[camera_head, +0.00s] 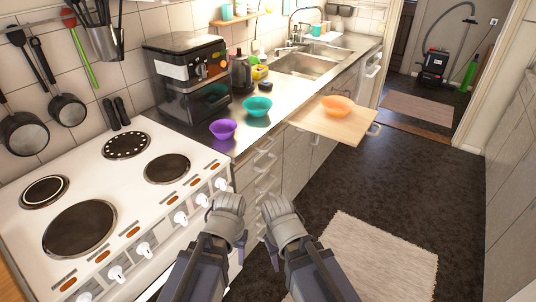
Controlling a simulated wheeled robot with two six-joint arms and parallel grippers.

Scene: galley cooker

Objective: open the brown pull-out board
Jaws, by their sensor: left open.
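The brown pull-out board (318,121) sticks out from the counter front below the worktop, over the floor, with a light handle (374,130) at its outer end. An orange bowl (338,106) sits on it. My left gripper (228,205) is open, in front of the cooker's right end and the drawers, well short of the board. My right gripper (281,216) is beside it on the right, also apart from the board. Its fingers are too unclear to tell open from shut. Neither gripper visibly holds anything.
A white cooker (110,170) stands at left. Drawers with handles (265,182) line the counter front. The dark floor and pale rug (375,260) are clear.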

